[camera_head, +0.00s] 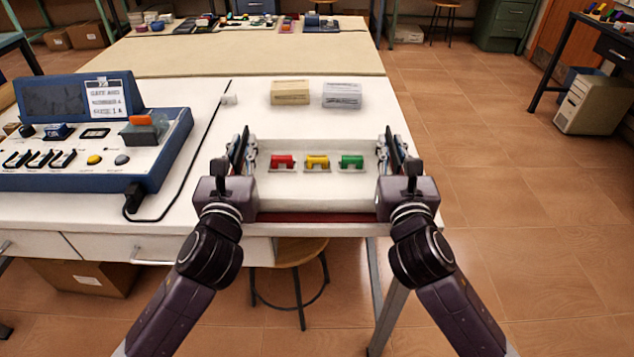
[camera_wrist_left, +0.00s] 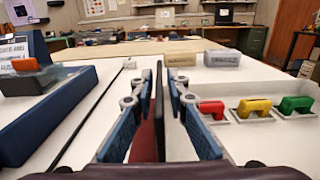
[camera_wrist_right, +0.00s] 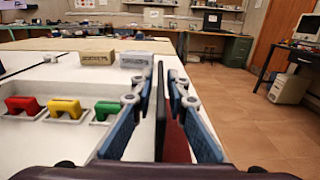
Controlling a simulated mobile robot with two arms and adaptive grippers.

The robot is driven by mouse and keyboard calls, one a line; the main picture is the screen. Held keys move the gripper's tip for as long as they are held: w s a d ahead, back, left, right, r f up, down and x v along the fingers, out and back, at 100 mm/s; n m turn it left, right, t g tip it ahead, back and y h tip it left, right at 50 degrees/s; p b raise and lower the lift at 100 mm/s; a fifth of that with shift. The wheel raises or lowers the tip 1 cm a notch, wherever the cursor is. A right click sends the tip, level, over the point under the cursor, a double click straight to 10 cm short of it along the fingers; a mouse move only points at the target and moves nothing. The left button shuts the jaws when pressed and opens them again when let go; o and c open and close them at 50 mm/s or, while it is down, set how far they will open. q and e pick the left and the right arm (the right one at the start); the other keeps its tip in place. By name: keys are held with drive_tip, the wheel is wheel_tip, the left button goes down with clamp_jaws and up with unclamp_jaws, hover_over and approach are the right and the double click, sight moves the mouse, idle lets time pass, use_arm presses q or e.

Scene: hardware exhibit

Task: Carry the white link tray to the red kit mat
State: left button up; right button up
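The white link tray (camera_head: 317,194) sits at the front edge of the white table, with red (camera_head: 283,161), yellow (camera_head: 317,162) and green (camera_head: 350,161) links standing in it. The red kit mat (camera_head: 310,217) shows as a strip along the tray's front; the rest is hidden under it. My left gripper (camera_head: 243,152) is at the tray's left end and my right gripper (camera_head: 390,152) at its right end. In each wrist view the fingers stand on both sides of a thin dark upright plate. Whether they press on it is unclear. Red mat also shows beside the plate in the left wrist view (camera_wrist_left: 145,143).
A blue control console (camera_head: 100,170) stands at the left, with a black cable (camera_head: 190,175) running beside it. A tan box (camera_head: 290,92) and a grey box (camera_head: 342,95) lie behind the tray. A stool (camera_head: 292,255) stands below the front edge. White tabletop between is clear.

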use_arm(q)
drive_tip(key=shift+o, duration=0.4)
use_arm(e)
drive_tip(key=shift+o, duration=0.4)
use_arm(q)
drive_tip(key=shift+s, duration=0.1)
drive_tip(key=s, duration=1.1)
drive_tip(key=shift+s, duration=0.45)
use_arm(e)
drive_tip(key=shift+s, duration=0.2)
drive_tip(key=s, duration=1.1)
drive_tip(key=shift+s, duration=0.4)
